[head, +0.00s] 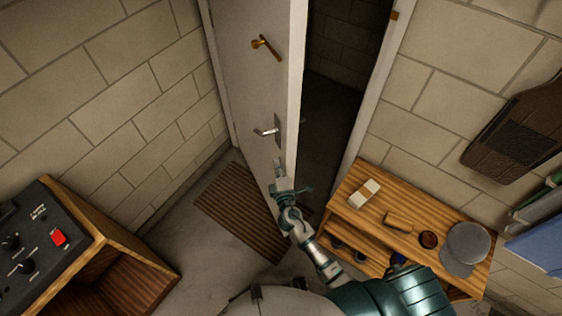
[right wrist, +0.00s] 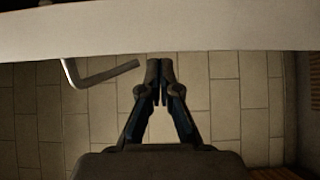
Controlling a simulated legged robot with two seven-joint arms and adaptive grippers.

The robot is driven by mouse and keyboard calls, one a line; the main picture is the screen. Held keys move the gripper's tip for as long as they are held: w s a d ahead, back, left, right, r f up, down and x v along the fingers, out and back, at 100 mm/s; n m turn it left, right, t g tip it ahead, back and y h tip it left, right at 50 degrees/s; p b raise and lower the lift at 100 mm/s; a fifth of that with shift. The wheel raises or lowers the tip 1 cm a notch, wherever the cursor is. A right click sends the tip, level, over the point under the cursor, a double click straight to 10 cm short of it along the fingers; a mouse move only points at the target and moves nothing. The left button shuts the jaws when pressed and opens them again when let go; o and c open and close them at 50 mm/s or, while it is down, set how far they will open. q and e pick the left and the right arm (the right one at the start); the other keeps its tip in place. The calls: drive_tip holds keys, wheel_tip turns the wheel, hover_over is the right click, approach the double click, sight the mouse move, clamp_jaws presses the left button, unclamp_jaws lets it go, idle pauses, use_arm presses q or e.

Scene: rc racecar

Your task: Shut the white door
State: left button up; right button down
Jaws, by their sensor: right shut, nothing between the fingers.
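The white door (head: 258,80) stands partly open in the head view, with a dark gap between its edge and the right frame post. A silver lever handle (head: 268,131) and a brass knocker-like piece (head: 265,46) are on its face. My right gripper (head: 279,165) is shut and empty, close to the door's face just below the handle. In the right wrist view the fingertips (right wrist: 159,62) are together beside the lever handle (right wrist: 100,75), and the door's edge (right wrist: 160,30) spans the top. I cannot tell whether the fingers touch the door. My left gripper is not in view.
A wooden bench (head: 415,245) with a cap (head: 466,247), a pale block (head: 364,193) and small items stands right of the doorway. A brown mat (head: 240,212) lies before the door. A wooden cabinet with a control panel (head: 35,245) is at the lower left.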

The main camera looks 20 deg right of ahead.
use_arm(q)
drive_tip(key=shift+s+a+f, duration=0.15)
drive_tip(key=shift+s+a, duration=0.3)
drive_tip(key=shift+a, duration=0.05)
use_arm(e)
drive_tip(key=shift+w+d, duration=0.1)
drive_tip(key=shift+d, duration=0.15)
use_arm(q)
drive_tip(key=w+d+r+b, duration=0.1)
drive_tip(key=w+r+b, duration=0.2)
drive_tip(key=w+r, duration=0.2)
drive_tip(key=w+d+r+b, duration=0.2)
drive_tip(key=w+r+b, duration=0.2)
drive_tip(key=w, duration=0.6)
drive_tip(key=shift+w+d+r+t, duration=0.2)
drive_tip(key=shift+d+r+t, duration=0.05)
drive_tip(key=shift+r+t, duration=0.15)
use_arm(e)
drive_tip(key=w+d+n+y, duration=0.1)
drive_tip(key=w+d, duration=0.2)
drive_tip(key=d, duration=0.7)
drive_tip(key=w+d+n+y, duration=0.1)
drive_tip(key=w+d, duration=0.3)
drive_tip(key=d, duration=0.6)
drive_tip(key=w+d+n+y, duration=0.1)
drive_tip(key=w+d+y, duration=0.1)
drive_tip(key=d, duration=0.8)
drive_tip(key=shift+w+d+y, duration=0.35)
drive_tip(key=shift+w+y, duration=0.05)
drive_tip(key=shift+w, duration=0.25)
